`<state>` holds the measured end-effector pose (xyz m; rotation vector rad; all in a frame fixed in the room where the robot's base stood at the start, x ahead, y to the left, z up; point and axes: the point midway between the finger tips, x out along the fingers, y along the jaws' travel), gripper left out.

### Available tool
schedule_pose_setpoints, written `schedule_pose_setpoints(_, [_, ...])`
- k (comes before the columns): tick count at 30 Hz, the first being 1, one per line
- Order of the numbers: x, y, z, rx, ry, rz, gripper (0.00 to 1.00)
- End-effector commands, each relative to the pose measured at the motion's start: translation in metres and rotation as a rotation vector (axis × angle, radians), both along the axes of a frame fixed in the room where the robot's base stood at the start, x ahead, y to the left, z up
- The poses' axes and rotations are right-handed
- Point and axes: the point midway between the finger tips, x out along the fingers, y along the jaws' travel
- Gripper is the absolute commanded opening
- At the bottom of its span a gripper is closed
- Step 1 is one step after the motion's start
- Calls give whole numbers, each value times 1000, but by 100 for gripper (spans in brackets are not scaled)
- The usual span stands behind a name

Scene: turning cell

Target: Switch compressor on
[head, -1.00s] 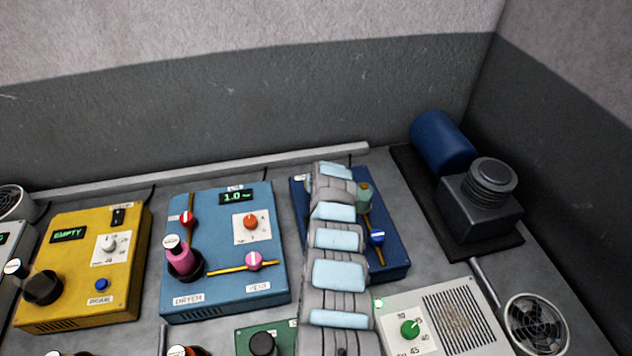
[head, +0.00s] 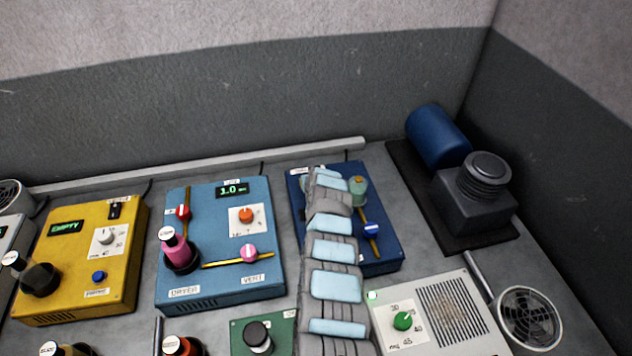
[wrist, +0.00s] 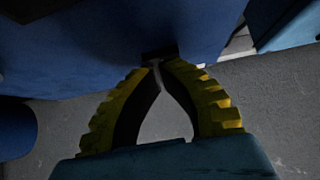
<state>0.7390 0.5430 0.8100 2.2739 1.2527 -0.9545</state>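A dark blue control panel (head: 387,262) stands right of the middle in the head view, with a blue slider knob (head: 372,230) and a pale green knob (head: 357,188). My arm lies across its left part and hides much of its face. Its dark blue surface also fills the top of the wrist view (wrist: 100,45). My gripper (wrist: 158,65) has yellow ribbed fingers with their tips together, empty. The tips are at a small black part (wrist: 158,53) on the panel, likely a switch; contact is unclear. A machine with a blue tank (head: 438,136) and dark block stands at the back right.
A lighter blue dryer panel (head: 222,278) stands to the left, with a yellow panel (head: 70,300) beyond it. A grey box with a green knob (head: 402,321) and a fan (head: 529,318) are at the front right. Walls close off the back and right.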

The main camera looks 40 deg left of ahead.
Motion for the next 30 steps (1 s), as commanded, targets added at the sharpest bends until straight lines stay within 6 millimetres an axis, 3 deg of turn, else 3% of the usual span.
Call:
schedule_pose_setpoints(11, [1,0,16,1,-1,-1,0])
schedule_pose_setpoints(23, [1,0,17,1,-1,-1,0])
schedule_pose_setpoints(30, [-1,-1,36,3,-2,0,0])
